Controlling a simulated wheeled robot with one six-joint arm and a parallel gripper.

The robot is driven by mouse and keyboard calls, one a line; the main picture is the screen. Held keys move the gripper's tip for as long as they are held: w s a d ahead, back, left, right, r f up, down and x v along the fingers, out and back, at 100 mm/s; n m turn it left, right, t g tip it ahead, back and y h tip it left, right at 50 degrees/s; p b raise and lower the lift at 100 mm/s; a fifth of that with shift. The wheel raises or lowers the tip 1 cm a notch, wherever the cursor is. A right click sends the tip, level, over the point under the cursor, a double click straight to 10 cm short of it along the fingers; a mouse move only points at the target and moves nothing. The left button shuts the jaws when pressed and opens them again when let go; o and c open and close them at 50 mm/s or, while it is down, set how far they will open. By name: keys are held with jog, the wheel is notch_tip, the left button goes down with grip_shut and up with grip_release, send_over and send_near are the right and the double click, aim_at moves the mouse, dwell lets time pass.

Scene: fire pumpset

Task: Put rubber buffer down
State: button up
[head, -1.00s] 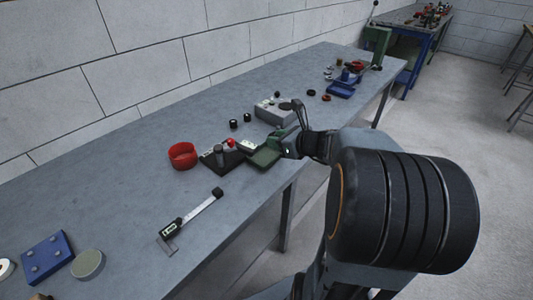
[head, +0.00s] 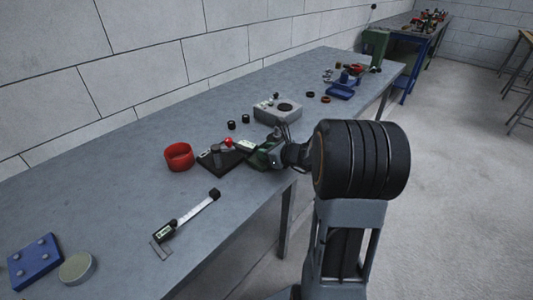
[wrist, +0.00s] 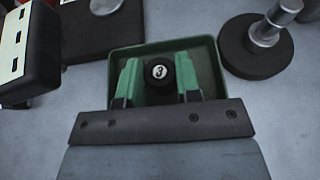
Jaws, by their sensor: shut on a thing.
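The rubber buffer (wrist: 159,71) is a small black round piece with a pale metal centre. In the wrist view it sits between the two green fingers of my gripper (wrist: 159,80), which is shut on it. Buffer and fingers are over the inside of a shallow green tray (wrist: 211,62); I cannot tell whether the buffer touches its floor. In the head view my gripper (head: 272,152) is low over the green tray near the table's front edge. The buffer is hidden there.
A grey box (head: 277,109) is behind. A caliper (head: 185,220) lies front left. The table (head: 110,185) is clear between.

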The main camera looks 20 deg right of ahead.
jog(key=shift+f, duration=0.15)
jog(key=o, duration=0.5)
jog(key=shift+f, duration=0.1)
jog(key=o, duration=0.5)
